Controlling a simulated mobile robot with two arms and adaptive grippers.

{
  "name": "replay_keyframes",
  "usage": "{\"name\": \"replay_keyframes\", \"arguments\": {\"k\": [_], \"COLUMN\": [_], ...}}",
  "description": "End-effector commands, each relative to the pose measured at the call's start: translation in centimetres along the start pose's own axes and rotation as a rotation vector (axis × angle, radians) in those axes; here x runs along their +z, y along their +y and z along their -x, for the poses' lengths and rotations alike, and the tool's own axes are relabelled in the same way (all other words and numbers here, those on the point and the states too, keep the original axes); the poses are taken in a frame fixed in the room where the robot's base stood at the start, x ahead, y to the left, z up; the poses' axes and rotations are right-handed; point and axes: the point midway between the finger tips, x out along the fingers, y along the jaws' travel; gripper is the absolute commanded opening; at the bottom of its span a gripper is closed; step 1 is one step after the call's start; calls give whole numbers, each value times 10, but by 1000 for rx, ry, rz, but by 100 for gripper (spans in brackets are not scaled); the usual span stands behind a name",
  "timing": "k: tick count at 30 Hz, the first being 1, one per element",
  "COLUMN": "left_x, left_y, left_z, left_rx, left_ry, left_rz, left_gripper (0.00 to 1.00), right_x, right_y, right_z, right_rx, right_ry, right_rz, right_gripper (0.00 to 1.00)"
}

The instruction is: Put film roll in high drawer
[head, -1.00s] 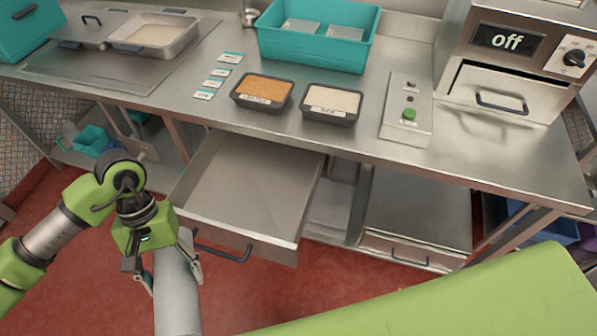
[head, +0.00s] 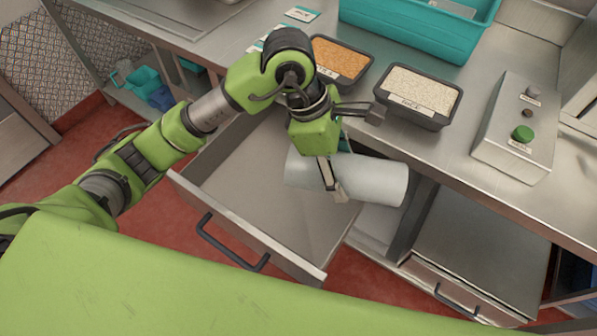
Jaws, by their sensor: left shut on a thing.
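The film roll (head: 378,181) is a pale white cylinder. My left gripper (head: 335,178) is shut on it and holds it lying sideways over the open high drawer (head: 250,185). The roll's right end reaches past the drawer's right side in the picture. The drawer is pulled out under the counter, and the visible part of its metal floor is bare. Its dark handle (head: 232,243) is on the front. Part of the drawer is hidden behind my left arm and the roll. My right gripper is not in view.
On the counter stand a tray of orange grains (head: 340,60), a tray of white grains (head: 418,92), a teal bin (head: 420,25) and a control box with a green button (head: 518,130). A lower closed drawer (head: 450,285) is at the right.

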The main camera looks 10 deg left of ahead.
Motion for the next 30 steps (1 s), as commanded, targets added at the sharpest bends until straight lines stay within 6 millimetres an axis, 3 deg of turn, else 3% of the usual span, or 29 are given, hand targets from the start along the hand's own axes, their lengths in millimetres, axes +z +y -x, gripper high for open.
{"name": "replay_keyframes", "arguments": {"k": [5, 14, 18, 30], "left_x": [-19, -93, -122, -162], "left_y": [6, 25, 30, 39], "left_z": [0, -2, -18, -41], "left_rx": [9, 7, 5, 8], "left_ry": [2, 3, 3, 2], "left_rz": [31, 31, 28, 25], "left_gripper": [20, 20, 20, 20], "right_x": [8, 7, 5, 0], "right_y": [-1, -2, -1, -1], "right_z": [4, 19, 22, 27], "right_rx": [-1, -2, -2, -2], "right_ry": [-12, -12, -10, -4], "right_rz": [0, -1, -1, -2], "right_gripper": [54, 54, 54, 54]}}
